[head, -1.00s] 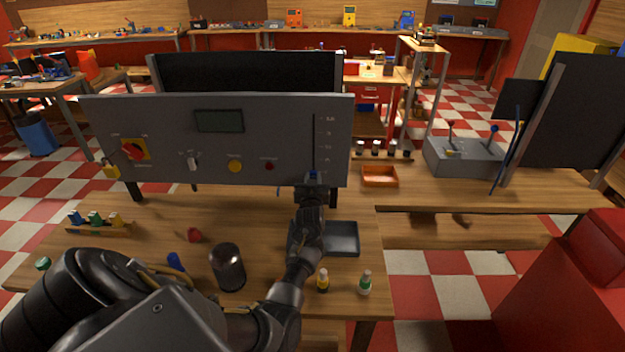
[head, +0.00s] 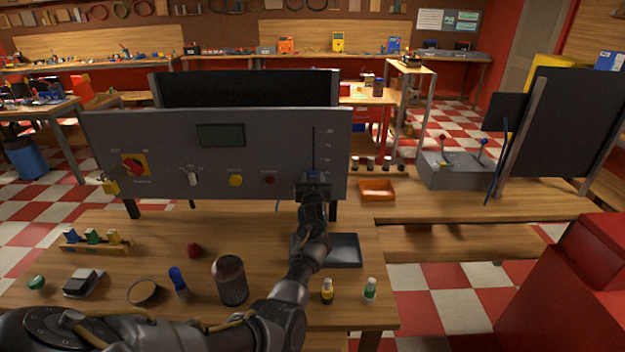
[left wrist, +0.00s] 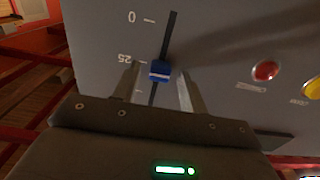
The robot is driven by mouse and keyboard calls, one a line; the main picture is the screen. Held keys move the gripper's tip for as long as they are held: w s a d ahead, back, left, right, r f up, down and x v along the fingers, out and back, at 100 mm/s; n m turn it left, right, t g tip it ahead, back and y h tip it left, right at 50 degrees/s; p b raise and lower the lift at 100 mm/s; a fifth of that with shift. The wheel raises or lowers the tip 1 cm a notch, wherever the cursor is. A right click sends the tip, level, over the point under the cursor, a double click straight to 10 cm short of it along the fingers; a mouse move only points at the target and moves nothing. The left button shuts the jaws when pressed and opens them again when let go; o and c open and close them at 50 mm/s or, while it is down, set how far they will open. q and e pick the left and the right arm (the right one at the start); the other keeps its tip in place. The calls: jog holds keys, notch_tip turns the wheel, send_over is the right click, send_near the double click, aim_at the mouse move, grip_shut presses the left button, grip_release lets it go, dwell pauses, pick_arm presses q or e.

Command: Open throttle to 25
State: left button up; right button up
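The throttle is a slider with a blue knob (left wrist: 160,70) in a dark vertical slot (head: 314,148) at the right of the grey panel (head: 275,150). In the left wrist view, which is upside down relative to the head view, the knob sits close to the 25 mark, slightly on the side away from 0. My left gripper (head: 313,180) is at the slot's lower part. In the left wrist view its fingers (left wrist: 158,82) stand either side of the knob, with small gaps. My right gripper is out of view.
A red rotary switch (head: 135,165), padlock (head: 109,184), yellow button (head: 236,180) and red button (head: 270,180) are on the panel. An orange tray (head: 377,190) stands right.

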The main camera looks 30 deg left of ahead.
pick_arm(q)
jog(key=shift+s+d, duration=0.1)
jog(key=b+v, duration=0.2)
jog(key=v, duration=0.8)
jog(key=shift+s+d, duration=0.25)
dwell(0.4)
